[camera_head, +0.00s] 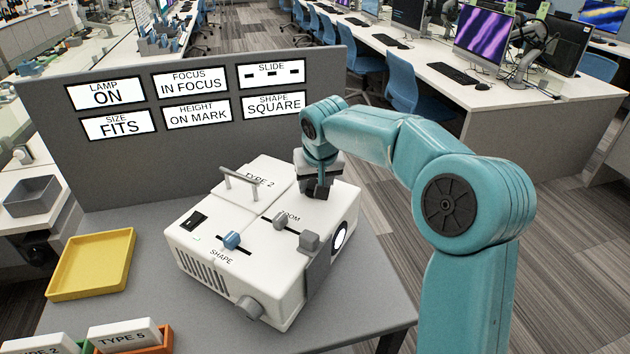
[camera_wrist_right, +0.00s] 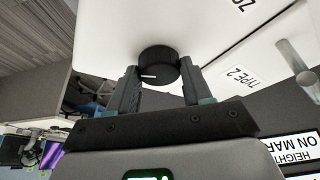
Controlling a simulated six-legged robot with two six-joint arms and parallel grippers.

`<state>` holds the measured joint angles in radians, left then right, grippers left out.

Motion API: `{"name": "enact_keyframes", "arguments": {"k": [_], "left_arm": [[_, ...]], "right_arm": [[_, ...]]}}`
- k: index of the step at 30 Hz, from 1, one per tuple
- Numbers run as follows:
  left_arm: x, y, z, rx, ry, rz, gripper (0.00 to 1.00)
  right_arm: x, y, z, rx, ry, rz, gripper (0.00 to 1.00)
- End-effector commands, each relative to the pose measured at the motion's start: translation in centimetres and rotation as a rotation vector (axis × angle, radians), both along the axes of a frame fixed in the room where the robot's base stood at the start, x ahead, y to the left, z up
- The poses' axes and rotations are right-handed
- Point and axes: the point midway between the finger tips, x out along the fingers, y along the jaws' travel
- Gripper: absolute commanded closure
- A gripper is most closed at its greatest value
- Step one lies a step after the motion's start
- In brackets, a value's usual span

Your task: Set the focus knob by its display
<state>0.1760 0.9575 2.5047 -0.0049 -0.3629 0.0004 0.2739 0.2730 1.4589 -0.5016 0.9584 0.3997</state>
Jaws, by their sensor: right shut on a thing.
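The focus knob (camera_wrist_right: 158,66) is a round black knob with a white mark, seen in the right wrist view on the white projector's top face. My right gripper (camera_wrist_right: 160,88) has its two fingers on either side of the knob and is shut on it. In the head view the right gripper (camera_head: 318,190) reaches down onto the back right of the projector (camera_head: 205,270) and mostly hides the knob. The focus display (camera_head: 191,82) on the grey panel reads "IN FOCUS". My left gripper is not in view.
Other displays on the panel (camera_head: 130,165) read LAMP ON, SIZE FITS, HEIGHT ON MARK and SHAPE SQUARE, and the slide display (camera_head: 272,74) shows dark bars. The projector carries a handle (camera_head: 240,185), a blue slider (camera_head: 232,240) and a grey zoom slider (camera_head: 280,222). A yellow tray (camera_head: 92,262) lies left.

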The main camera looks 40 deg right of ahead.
Motion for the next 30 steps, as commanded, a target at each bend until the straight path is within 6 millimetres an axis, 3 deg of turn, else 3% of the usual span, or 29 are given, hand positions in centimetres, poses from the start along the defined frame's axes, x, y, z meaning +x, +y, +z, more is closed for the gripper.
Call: {"name": "enact_keyframes", "arguments": {"k": [10, 11, 12, 13, 23, 26, 30], "left_arm": [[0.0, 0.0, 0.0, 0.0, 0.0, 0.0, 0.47], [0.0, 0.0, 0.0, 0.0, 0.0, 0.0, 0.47], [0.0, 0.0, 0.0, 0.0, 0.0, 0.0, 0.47], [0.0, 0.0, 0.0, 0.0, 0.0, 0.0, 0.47], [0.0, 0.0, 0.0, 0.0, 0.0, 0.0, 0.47], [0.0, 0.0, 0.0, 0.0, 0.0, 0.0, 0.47], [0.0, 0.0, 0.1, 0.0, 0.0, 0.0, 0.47]], "right_arm": [[0.0, 0.0, 0.0, 0.001, 0.001, 0.001, 0.81], [0.0, 0.0, 0.0, 0.001, 0.001, 0.001, 0.41], [0.0, 0.0, 0.0, 0.001, 0.001, 0.001, 0.28], [0.0, 0.0, 0.0, 0.001, 0.001, 0.001, 0.26], [-0.1, 0.1, 0.4, 0.0, -0.001, 0.001, 0.26], [-0.5, 0.3, 1.5, -0.001, -0.003, 0.0, 0.26], [-1.5, 1.0, 4.6, -0.001, -0.007, 0.001, 0.26]]}}
